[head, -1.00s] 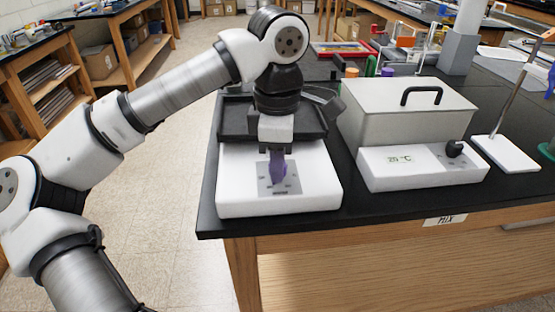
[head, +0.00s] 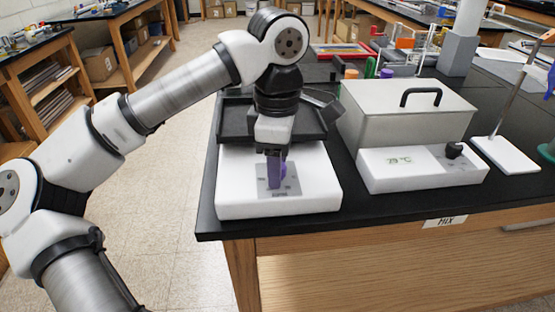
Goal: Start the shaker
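The shaker is a white box (head: 230,192) with a black tray (head: 236,118) on top, at the table's front left corner. A grey control panel (head: 266,192) with small dark markings lies on the front part of its top face. My gripper (head: 277,178) points down over this panel, with its purple finger parts at or just above it. They cover the panel's middle, so the controls there are partly hidden. I cannot tell whether the fingertips touch the panel. The gap between the fingers does not show clearly.
A grey lidded bath (head: 400,125) with a black handle, a display and a dark knob (head: 454,150) stands right of the shaker. Further right is a stand with a white base (head: 506,154). Racks and bottles stand behind. The table's front strip is clear.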

